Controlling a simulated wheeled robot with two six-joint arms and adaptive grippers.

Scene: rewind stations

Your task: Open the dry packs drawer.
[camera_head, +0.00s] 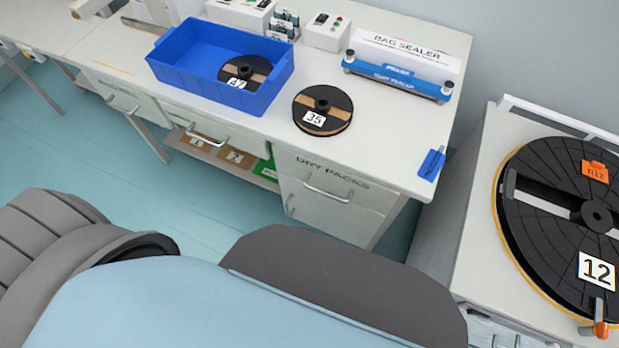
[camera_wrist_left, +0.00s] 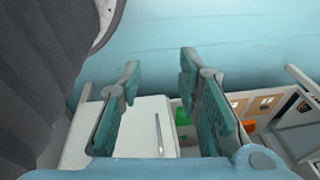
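The dry packs drawer (camera_head: 352,191) is the top front at the right end of the long bench, with a horizontal bar handle (camera_head: 327,194). It looks closed. Below it is a cabinet door (camera_head: 335,218) with an upright handle at its left side. In the left wrist view my left gripper (camera_wrist_left: 158,66) is open and empty. Its two fingers are wide apart, with a pale cabinet front (camera_wrist_left: 140,118) and a bar handle (camera_wrist_left: 158,134) seen between them; this looks like the lower door. My left gripper is hidden in the head view. My right gripper is not in view.
On the bench stand a blue bin (camera_head: 175,65) holding reel 47, reel 35 (camera_head: 323,108) and a bag sealer (camera_head: 398,78). A low shelf with boxes (camera_head: 236,157) is left of the drawer. A large turntable marked 12 (camera_head: 540,235) stands right. The floor in front is clear.

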